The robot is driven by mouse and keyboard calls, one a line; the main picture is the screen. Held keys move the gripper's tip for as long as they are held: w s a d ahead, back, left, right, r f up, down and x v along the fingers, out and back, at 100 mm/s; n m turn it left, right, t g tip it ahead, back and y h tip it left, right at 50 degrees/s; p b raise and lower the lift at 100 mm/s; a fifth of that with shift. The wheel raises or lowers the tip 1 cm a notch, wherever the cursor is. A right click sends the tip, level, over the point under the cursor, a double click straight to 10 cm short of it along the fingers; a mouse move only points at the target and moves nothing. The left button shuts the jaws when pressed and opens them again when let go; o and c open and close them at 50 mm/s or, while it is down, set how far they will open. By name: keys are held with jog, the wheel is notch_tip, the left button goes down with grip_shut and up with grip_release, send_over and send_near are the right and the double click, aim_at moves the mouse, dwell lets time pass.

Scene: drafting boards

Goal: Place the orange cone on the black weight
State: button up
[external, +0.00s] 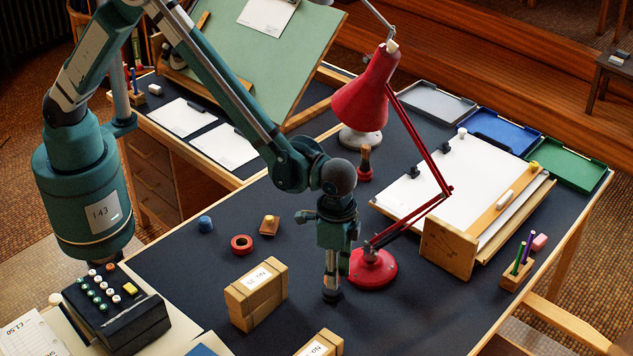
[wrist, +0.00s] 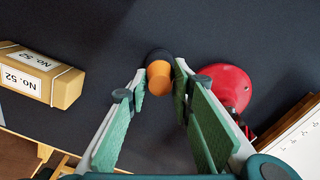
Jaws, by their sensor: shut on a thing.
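The orange cone (wrist: 158,80) is between the fingertips of my gripper (wrist: 160,82) in the wrist view. My gripper is shut on it. The black weight (wrist: 159,54) shows as a dark rim just behind the cone. In the external view my gripper (external: 332,272) points straight down, with the black weight (external: 332,295) on the dark table directly under the fingertips. I cannot make out the cone in the external view; the fingers seem to hide it. I cannot tell whether the cone touches the weight.
The red lamp base (external: 372,268) is close on the right. A tied parcel (external: 256,295) stands to the left. A drawing board (external: 450,190) is at the right.

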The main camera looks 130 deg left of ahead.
jog(key=shift+f, duration=1.15)
jog(key=shift+f, duration=0.15)
jog(key=o, duration=0.8)
jog(key=shift+o, duration=0.2)
jog(key=shift+r, duration=0.2)
notch_tip(320, 180, up, 12)
jog(key=shift+f+p, duration=0.1)
jog(key=shift+p, duration=0.4)
